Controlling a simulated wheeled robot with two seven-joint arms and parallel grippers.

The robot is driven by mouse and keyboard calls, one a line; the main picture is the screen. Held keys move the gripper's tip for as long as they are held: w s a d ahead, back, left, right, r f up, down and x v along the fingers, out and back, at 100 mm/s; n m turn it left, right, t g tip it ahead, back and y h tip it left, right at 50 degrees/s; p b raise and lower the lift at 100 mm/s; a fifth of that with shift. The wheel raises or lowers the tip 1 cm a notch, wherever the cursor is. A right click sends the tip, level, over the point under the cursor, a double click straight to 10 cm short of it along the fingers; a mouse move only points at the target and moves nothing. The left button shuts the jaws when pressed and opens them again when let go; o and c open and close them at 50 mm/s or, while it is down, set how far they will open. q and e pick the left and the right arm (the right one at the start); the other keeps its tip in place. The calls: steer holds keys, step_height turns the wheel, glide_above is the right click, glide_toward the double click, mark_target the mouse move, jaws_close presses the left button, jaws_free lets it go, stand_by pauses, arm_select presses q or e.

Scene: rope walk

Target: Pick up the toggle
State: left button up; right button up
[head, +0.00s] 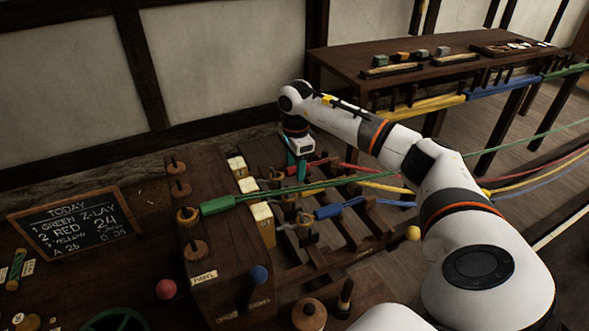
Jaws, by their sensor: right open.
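Several coloured ropes end in handle-like pieces that could be toggles; I cannot tell for sure which one the task means. A green piece (217,205) lies on the dark wooden bench at the end of a green rope. A blue piece (328,211) lies to its right on a slatted frame. A red piece (316,163) lies at the far end of the frame. My right gripper (297,168) points down with its teal fingers open, close beside the red piece. I cannot tell whether they touch. My left gripper is out of view.
The wooden bench (206,268) carries pegs, rings and pale blocks (248,185). A chalkboard (75,224) leans at the left. A long table (400,62) with blocks and tools stands at the back right. Ropes stretch across the right side, behind my arm.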

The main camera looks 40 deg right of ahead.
mark_target(295, 167)
steer(key=c, duration=0.9)
steer(key=shift+r, duration=0.15)
steer(key=shift+c, duration=0.2)
step_height(295, 167, up, 10)
steer(key=b, duration=0.1)
stand_by(0.4)
